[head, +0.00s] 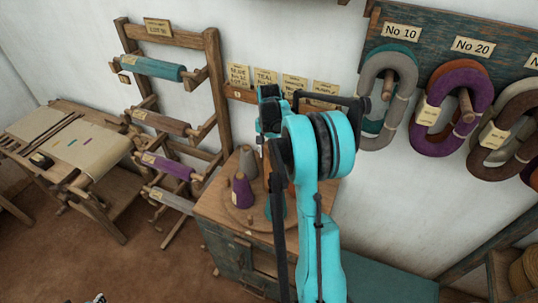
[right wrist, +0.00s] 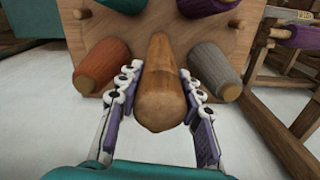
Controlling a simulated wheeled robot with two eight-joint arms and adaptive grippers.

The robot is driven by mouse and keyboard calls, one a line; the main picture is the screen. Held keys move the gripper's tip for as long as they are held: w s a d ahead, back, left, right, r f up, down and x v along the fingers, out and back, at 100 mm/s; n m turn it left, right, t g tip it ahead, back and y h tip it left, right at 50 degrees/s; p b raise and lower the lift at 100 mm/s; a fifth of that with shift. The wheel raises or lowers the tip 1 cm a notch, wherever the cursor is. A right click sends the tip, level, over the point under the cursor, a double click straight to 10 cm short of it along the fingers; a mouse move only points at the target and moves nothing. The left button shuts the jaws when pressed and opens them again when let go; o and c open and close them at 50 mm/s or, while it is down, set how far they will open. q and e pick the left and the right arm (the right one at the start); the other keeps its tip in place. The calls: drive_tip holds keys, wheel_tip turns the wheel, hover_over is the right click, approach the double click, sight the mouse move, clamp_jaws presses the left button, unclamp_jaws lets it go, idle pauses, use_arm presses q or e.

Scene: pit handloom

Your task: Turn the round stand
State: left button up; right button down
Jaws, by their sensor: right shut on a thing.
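The round stand (head: 237,221) is a wooden disc on top of a small cabinet in the head view. It carries a purple cone (head: 242,191), a grey cone (head: 247,162) and a partly hidden teal one (head: 277,208). In the right wrist view the stand's wooden board (right wrist: 140,22) fills the top, with coloured cones around a central wooden post (right wrist: 160,85). My right gripper (right wrist: 160,76) is shut on this post, one finger on each side. My arm hides the grip in the head view. A small tip of my left gripper (head: 97,299) shows at the bottom edge.
The cabinet (head: 222,248) stands against the white wall. A wooden rack (head: 213,90) with yarn rolls and a low table (head: 60,120) are to the left. Hanks of yarn (head: 452,110) hang on a board at right. Brown floor (head: 160,275) is clear in front.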

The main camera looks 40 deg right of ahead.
drive_tip(key=shift+m+b, duration=0.6)
drive_tip(key=shift+m, duration=1.3)
drive_tip(key=shift+m+b, duration=0.3)
drive_tip(key=shift+m, duration=1.4)
drive_tip(key=c, duration=1)
unclamp_jaws()
drive_tip(key=shift+d, duration=0.1)
wheel_tip(320, 180, up, 12)
drive_tip(key=shift+f, duration=0.1)
